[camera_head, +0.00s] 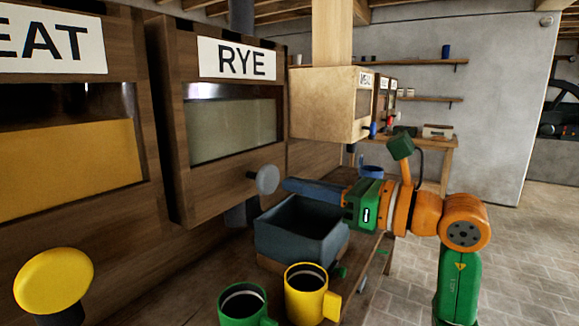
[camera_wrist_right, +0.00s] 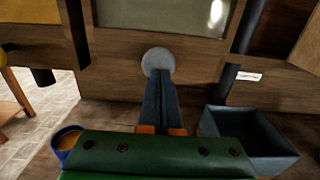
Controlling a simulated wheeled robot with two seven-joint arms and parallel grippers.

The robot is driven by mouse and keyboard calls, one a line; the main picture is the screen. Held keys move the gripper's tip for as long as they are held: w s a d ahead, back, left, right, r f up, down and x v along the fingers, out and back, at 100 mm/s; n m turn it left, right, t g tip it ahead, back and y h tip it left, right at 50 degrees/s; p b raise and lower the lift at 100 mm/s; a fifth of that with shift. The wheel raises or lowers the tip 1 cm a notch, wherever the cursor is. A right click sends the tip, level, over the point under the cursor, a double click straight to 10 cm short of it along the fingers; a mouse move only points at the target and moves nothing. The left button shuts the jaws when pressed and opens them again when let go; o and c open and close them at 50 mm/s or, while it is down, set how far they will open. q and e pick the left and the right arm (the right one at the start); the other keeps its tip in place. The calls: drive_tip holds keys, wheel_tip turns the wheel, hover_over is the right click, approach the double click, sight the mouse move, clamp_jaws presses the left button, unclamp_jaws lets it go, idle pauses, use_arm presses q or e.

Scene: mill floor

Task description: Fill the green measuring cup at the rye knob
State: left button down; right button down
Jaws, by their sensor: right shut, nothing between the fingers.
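The green measuring cup (camera_head: 243,305) stands upright on the bench at the bottom of the head view; its inside looks dark with a pale ring. The grey round rye knob (camera_head: 267,180) sticks out below the RYE bin's window (camera_head: 232,130). It also shows in the wrist view (camera_wrist_right: 157,59). My right gripper (camera_head: 286,184) is shut and empty, its blue-grey fingers pointing at the knob. In the wrist view the fingertips (camera_wrist_right: 159,78) lie just below the knob's face; I cannot tell whether they touch. My left gripper is out of view.
A yellow cup (camera_head: 303,303) stands right beside the green one. An open blue-grey box (camera_head: 300,247) sits below my right gripper. A yellow knob (camera_head: 53,281) is at the left. The wrist view shows a blue cup with brownish contents (camera_wrist_right: 62,154).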

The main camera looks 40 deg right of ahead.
sight(268, 179)
drive_tip(key=shift+p+x, duration=0.3)
drive_tip(key=shift+x, duration=0.7)
drive_tip(key=shift+w, duration=0.1)
